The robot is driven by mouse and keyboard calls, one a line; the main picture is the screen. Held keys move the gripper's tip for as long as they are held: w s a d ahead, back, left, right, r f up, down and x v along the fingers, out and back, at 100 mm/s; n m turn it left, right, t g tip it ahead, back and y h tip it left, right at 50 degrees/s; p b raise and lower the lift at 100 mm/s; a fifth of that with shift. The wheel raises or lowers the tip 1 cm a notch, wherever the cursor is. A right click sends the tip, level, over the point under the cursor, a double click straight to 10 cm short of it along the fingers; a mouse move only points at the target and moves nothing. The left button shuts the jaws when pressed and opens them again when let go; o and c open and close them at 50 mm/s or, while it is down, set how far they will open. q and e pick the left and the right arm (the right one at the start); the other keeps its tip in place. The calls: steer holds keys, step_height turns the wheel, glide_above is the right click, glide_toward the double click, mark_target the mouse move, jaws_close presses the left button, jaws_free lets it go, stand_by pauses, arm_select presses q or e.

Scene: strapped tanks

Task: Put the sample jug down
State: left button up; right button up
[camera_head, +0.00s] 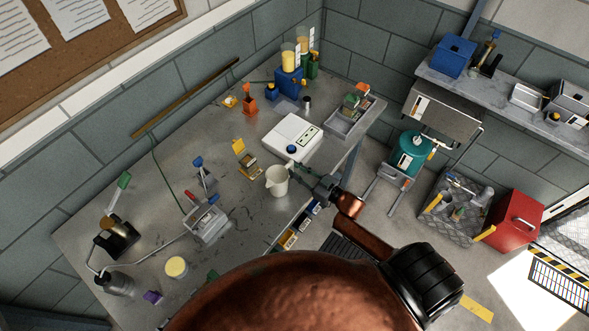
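The sample jug (277,182) is a pale, off-white open vessel, upright at the front edge of the grey bench, right of centre. My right gripper (297,171) comes in from the right and meets the jug's right side, where its handle would be. The fingers look closed there, and they hide the handle. From this high angle I cannot tell whether the jug's base touches the bench top (228,255). My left gripper is not in view.
A white scale-like device (291,138) stands just behind the jug. Bare bench lies between these.

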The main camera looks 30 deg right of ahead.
steer(key=v, duration=1.2)
steer(key=shift+r+b, duration=0.15)
steer(key=shift+b, duration=0.15)
